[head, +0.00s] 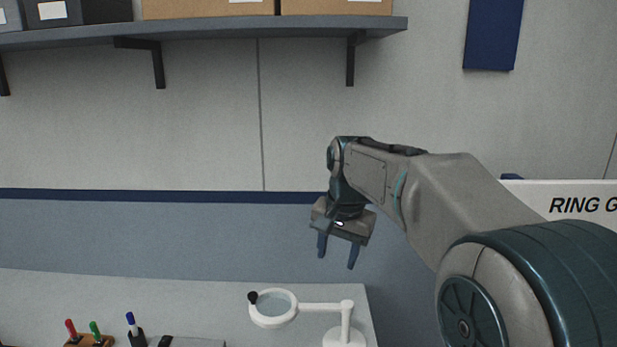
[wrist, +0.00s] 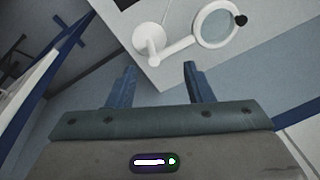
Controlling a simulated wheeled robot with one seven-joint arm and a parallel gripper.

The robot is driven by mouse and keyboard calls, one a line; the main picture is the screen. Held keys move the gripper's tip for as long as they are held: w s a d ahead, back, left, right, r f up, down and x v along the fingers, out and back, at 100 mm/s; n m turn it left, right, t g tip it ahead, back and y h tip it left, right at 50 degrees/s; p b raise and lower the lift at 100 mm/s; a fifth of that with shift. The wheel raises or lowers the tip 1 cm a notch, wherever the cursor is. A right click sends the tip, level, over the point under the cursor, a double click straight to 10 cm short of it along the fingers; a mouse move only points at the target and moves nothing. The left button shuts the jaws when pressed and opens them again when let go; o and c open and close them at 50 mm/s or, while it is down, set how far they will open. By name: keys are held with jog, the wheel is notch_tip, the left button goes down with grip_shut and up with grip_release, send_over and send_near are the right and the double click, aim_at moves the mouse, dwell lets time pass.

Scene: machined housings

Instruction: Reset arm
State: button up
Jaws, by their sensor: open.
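My gripper (head: 337,250) hangs from my arm in the middle of the head view, fingers pointing down. Its two blue fingers are apart with nothing between them. In the wrist view the gripper (wrist: 158,85) also shows open and empty. It is in the air near the right end of a light worktop (head: 40,290), clear of everything I can see.
A white magnifier lamp (head: 345,325) stands at the worktop's right end; it also shows in the wrist view (wrist: 150,38). Markers (head: 94,328) stand at the front left. A shelf (head: 210,30) with boxes is above. A sign (head: 570,200) is partly behind my arm.

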jog(key=s+d+f+n+t+b, duration=0.1)
jog(key=s+d+f, duration=0.3)
jog(key=s, duration=0.7)
jog(key=s+d+f+n, duration=0.3)
jog(key=s+d+f, duration=0.2)
jog(key=s, duration=0.7)
notch_tip(320, 180, down, 2)
jog(key=shift+d+f+n+t+h+b, duration=0.15)
jog(key=shift+f+n+t+h+b, duration=0.05)
jog(key=shift+n+t+h+b, duration=0.2)
jog(key=shift+s, duration=0.1)
jog(key=shift+c, duration=1.2)
